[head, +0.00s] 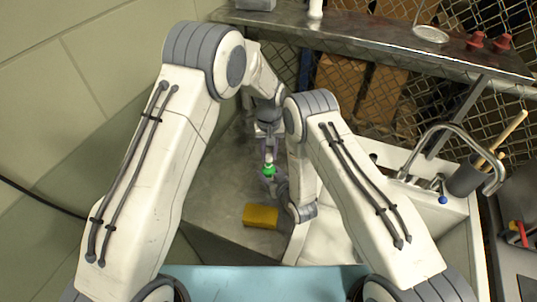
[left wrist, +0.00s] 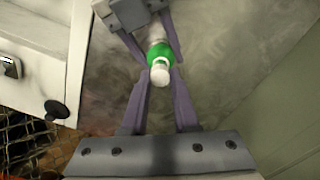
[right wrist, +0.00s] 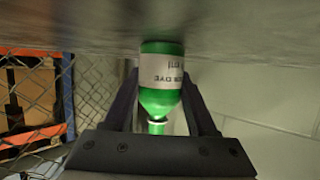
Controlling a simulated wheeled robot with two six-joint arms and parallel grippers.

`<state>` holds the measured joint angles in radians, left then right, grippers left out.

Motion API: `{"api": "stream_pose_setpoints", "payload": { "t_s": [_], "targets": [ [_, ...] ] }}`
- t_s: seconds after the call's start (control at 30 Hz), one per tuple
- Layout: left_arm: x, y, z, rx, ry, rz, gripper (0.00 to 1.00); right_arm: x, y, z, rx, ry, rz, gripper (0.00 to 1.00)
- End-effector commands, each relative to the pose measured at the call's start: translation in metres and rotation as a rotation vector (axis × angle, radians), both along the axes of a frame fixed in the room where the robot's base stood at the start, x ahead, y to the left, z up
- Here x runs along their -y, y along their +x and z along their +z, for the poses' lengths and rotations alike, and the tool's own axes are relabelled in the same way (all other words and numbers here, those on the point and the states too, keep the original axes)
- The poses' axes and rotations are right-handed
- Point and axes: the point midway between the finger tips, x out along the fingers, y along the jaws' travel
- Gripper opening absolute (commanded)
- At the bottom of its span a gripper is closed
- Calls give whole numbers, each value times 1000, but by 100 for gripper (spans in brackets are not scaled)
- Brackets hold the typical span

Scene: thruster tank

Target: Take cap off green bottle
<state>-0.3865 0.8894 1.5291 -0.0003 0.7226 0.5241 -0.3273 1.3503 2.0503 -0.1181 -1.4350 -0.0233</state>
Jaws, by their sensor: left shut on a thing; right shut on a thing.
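The green bottle (head: 268,171) has a white label and stands above the metal counter. Its white cap (head: 268,158) is at the top, against the green neck in the left wrist view (left wrist: 160,76). I cannot tell whether it is loosened. My left gripper (left wrist: 161,74) is shut on the cap, one finger on each side. My right gripper (head: 275,183) is shut on the bottle's body; its fingers flank the bottle (right wrist: 162,75) in the right wrist view. The cap is hidden in the right wrist view.
A yellow sponge-like block (head: 261,216) lies on the counter in front of the bottle. A sink with a curved faucet (head: 440,130) is at the right, beside a dark holder (head: 467,178). A metal shelf (head: 380,37) runs across the back. A wall stands at the left.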

Motion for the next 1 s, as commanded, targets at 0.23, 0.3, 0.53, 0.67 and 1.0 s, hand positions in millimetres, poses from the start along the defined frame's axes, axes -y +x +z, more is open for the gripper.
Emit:
{"api": "stream_pose_setpoints", "payload": {
  "t_s": [0.23, 0.3, 0.53, 0.67, 1.0],
  "targets": [
    [0, 0, 0, -1, 0, 0, 0, 0, 0, 0, 1, 0, 0, 0],
    [0, 0, 1, 0, 0, 0, 0, 0, 0, 0, 1, 0, 0, 0],
    [0, 1, 23, 2, -1, 0, 0, 0, 0, 0, 1, 0, 0, 0],
    [0, 0, 38, 1, -1, 0, 0, 0, 0, 0, 1, 0, 0, 0],
    [0, 0, 40, 0, 0, 0, 0, 0, 0, 0, 1, 0, 0, 92]
  ]
}}
